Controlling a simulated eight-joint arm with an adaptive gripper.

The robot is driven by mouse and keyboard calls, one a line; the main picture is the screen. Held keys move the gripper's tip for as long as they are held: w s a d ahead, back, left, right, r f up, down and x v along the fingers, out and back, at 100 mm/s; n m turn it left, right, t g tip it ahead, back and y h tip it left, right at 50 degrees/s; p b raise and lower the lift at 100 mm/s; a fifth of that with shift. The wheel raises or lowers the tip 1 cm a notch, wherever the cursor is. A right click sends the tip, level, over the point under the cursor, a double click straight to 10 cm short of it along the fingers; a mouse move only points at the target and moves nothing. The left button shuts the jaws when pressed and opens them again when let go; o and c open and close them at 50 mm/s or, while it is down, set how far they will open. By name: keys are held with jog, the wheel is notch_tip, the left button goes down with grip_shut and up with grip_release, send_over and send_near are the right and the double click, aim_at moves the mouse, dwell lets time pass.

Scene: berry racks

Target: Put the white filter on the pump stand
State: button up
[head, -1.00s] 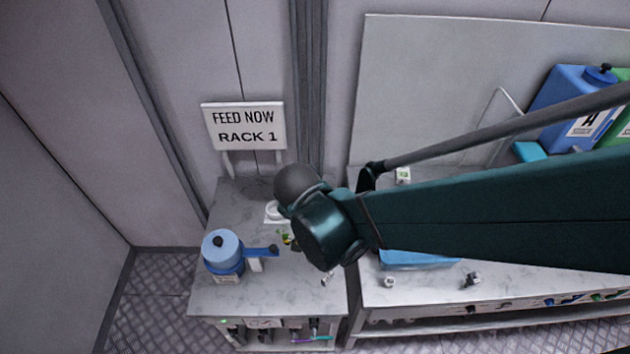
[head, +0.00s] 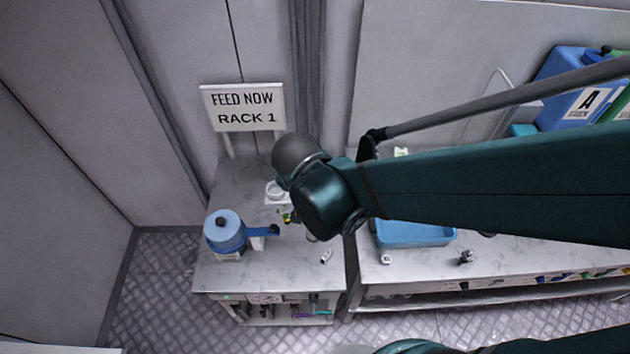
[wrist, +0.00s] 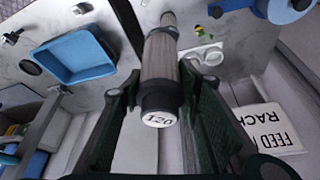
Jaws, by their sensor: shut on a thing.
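My gripper (wrist: 162,88) is shut on a grey mesh filter cartridge (wrist: 160,58) with a dark end cap and a white end face marked "120". The cartridge lies between the two dark fingers, its capped end toward the wrist camera. Its far end overlaps the bench in that view.
A blue canister (head: 224,232) with a side arm stands on the left bench (head: 240,275). A small yellow-green item (head: 288,216) lies near the fitting. A "FEED NOW RACK 1" sign (head: 243,108) stands behind. A blue tray (head: 415,236) is on the right bench.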

jog(key=shift+w, duration=0.1)
dwell(0.4)
jog(key=w+d+f+n+b, duration=0.1)
jog(key=w+d+f+b, duration=0.4)
jog(key=w, duration=0.4)
jog(key=w+d+f+n+y+b, duration=0.1)
jog(key=w+d+f+b, duration=0.5)
jog(key=w, duration=0.4)
jog(key=w+d+f+n+b, duration=0.1)
jog(key=w+d+f+b, duration=0.5)
jog(key=w+d, duration=0.3)
jog(key=shift+w+d+f+n, duration=0.3)
jog(key=shift+w+f, duration=0.3)
jog(key=shift+f, duration=0.3)
jog(key=shift+r, duration=0.1)
